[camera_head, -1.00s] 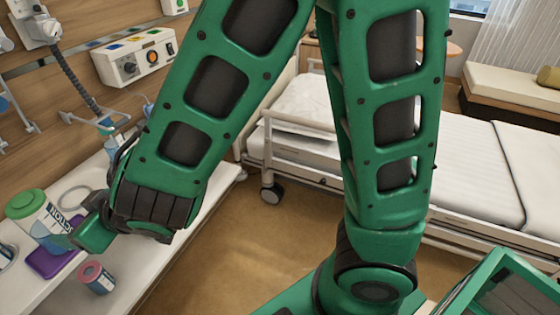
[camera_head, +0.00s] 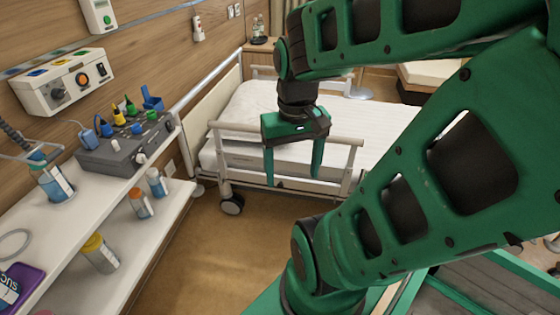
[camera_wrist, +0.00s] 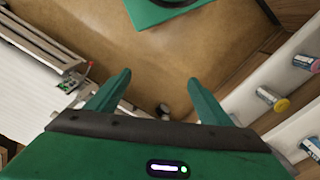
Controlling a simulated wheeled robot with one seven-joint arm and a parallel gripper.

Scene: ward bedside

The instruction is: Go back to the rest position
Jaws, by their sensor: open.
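My gripper (camera_head: 294,160) hangs in front of the bed's side rail in the head view, its two green fingers pointing down and spread apart. Nothing is between the fingers. In the wrist view my gripper (camera_wrist: 155,90) is also open and empty, with brown floor (camera_wrist: 150,65) beyond the fingertips. My arm crosses the right half of the head view, folded above my base.
A bed (camera_head: 230,157) with rails stands behind my gripper. At left, a two-level white shelf (camera_head: 75,215) holds a grey device (camera_head: 125,150), a blue-liquid jar (camera_head: 53,183), a purple item (camera_head: 20,285) and several bottles. Floor (camera_head: 215,250) between shelf and bed is clear.

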